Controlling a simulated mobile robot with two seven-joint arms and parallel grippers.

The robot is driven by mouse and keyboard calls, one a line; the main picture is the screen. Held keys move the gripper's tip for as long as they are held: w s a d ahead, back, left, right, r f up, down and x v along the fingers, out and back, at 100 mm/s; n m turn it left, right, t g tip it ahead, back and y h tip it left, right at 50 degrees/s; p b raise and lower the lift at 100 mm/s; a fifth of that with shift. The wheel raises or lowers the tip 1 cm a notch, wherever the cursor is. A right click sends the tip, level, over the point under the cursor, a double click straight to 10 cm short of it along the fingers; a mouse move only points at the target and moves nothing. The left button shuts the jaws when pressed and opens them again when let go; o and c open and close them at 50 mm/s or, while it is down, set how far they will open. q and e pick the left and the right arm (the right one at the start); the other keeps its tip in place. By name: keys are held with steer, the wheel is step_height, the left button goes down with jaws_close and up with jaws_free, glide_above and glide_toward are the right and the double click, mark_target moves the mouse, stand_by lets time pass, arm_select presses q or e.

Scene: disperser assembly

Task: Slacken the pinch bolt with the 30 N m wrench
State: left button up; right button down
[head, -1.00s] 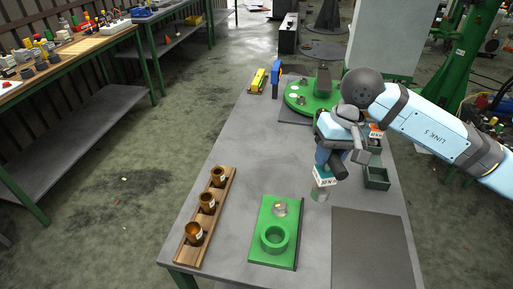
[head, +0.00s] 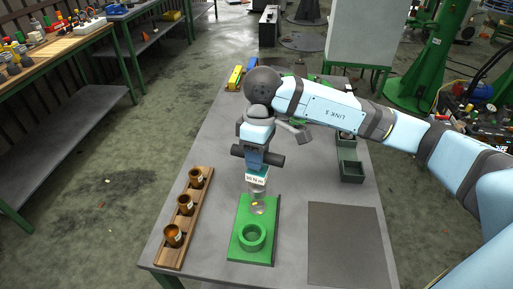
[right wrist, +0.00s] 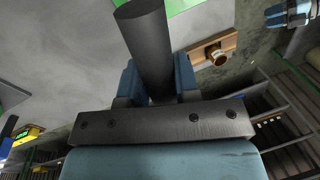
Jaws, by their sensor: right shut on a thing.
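My right gripper (head: 258,161) is shut on the 30 N m wrench. In the right wrist view its two blue fingers (right wrist: 155,88) close on a dark round handle (right wrist: 148,40). In the head view the wrench's white label (head: 256,180) reads 30 N m, and its lower end is directly above the back part of the green fixture plate (head: 240,250). The pinch bolt is there, mostly hidden behind the wrench; I cannot tell whether they touch. A green ring (head: 251,238) stands on the plate's front part. My left gripper is out of view.
A wooden rack (head: 186,228) with several copper cups stands left of the fixture. A dark flat mat (head: 343,245) lies to the right. Green bins (head: 351,172) stand behind the mat. A yellow item (head: 235,77) lies at the table's far end.

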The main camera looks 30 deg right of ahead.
steer(key=m+p, duration=0.1)
steer(key=p, duration=0.1)
steer(key=f+m+p, duration=0.1)
steer(key=m+p, duration=0.1)
steer(key=shift+f, duration=0.1)
steer(key=shift+m+t+p, duration=0.3)
steer(key=shift+m+p, duration=0.3)
steer(key=m+p, duration=0.1)
steer(key=p, duration=0.1)
steer(key=m+p, duration=0.2)
steer(key=shift+f+t+y+p, duration=0.2)
steer(key=shift+t+y+p, duration=0.1)
steer(key=m+b, duration=0.1)
steer(key=f+m+b, duration=0.1)
steer(key=m+b, duration=0.1)
steer(key=m+t+b, duration=0.1)
steer(key=m+b, duration=0.1)
steer(key=shift+w+d+f, duration=0.1)
steer(key=shift+f, duration=0.25)
steer(key=m+b, duration=0.1)
steer(key=m, duration=0.1)
steer(key=shift+m, duration=0.4)
steer(key=shift+m+t, duration=0.3)
steer(key=shift+r, duration=0.1)
